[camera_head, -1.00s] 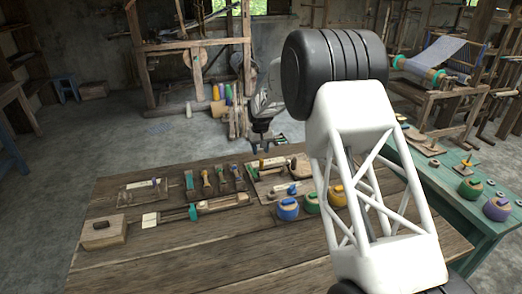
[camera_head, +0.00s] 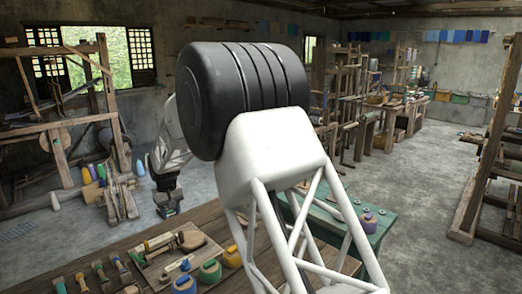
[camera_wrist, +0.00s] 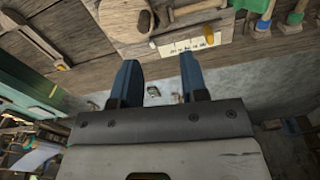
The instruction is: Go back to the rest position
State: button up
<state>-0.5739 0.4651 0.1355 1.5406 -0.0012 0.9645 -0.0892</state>
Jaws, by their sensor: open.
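My gripper (camera_wrist: 155,85) is open in the wrist view, its two blue fingers apart with nothing between them. Below the fingers I see grey floor, and the wooden table edge lies toward the top of that view.
A green table (camera_head: 365,228) with a purple pot stands at right. A wooden loom frame (camera_head: 62,130) is at back left. Open floor (camera_head: 425,190) lies at right.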

jog(key=s+d+r+m, duration=0.1)
jog(key=s+d+r, duration=0.5)
jog(key=d, duration=0.5)
jog(key=s+d+r+m+t, duration=0.15)
jog(key=s+d+r, duration=0.4)
jog(key=d, duration=0.55)
jog(key=s+d+r+m, duration=0.1)
jog(key=s+d+r, duration=0.55)
jog(key=d, duration=0.45)
jog(key=s+d+f+m, duration=0.1)
jog(key=s+d, duration=0.5)
jog(key=s, duration=0.4)
jog(key=s+d+f+m, duration=0.2)
jog(key=s+d, duration=0.4)
jog(key=s, duration=0.5)
jog(key=s+d+f+m, duration=0.1)
jog(key=s+d, duration=0.5)
jog(key=s, duration=0.4)
jog(key=shift+s+d+f+t, duration=0.25)
jog(key=shift+t, duration=0.1)
